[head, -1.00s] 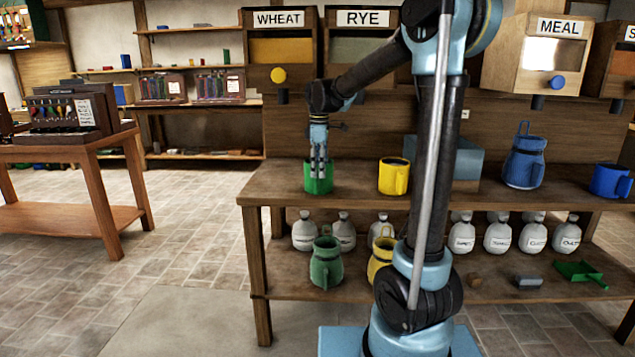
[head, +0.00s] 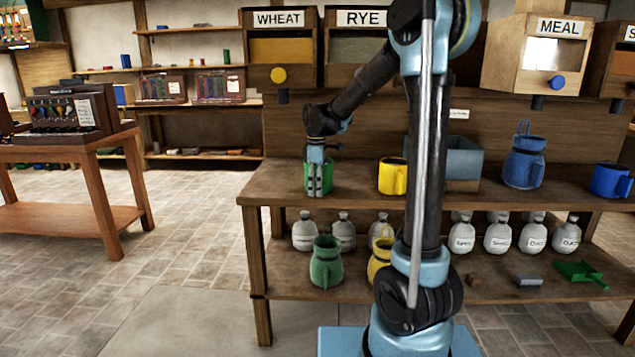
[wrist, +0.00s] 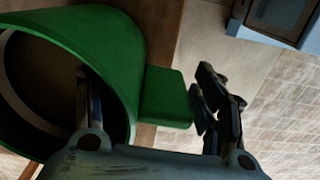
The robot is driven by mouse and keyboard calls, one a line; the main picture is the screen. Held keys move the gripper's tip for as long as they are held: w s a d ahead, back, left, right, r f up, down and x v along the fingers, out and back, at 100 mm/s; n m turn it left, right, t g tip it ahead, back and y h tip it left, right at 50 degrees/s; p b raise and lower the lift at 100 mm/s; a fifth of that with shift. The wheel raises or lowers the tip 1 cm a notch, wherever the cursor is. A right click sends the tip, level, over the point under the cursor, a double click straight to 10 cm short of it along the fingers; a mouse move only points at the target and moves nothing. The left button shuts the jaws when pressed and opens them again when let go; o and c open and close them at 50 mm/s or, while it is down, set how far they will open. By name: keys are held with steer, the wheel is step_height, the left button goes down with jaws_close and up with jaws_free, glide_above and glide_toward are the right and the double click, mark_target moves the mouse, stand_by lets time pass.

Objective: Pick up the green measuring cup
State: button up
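The green measuring cup (head: 329,180) stands on the upper shelf of the wooden bench, near its left end. My gripper (head: 319,190) is down at the cup and hides its middle in the head view. In the wrist view, the cup (wrist: 110,45) fills the left side, with its blocky handle (wrist: 165,97) pointing right. My gripper (wrist: 145,100) is open there. One finger reaches into the cup's mouth and the other is outside, just past the handle's end. The cup wall and handle lie between the fingers. I cannot tell whether either finger touches.
A yellow cup (head: 391,177) stands to the right on the same shelf. A blue-grey box (head: 465,160), a blue jug (head: 523,165) and a blue cup (head: 609,181) are farther right. A green jug (head: 326,265) is on the lower shelf. WHEAT (head: 280,50) and RYE bins hang above.

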jaws_close()
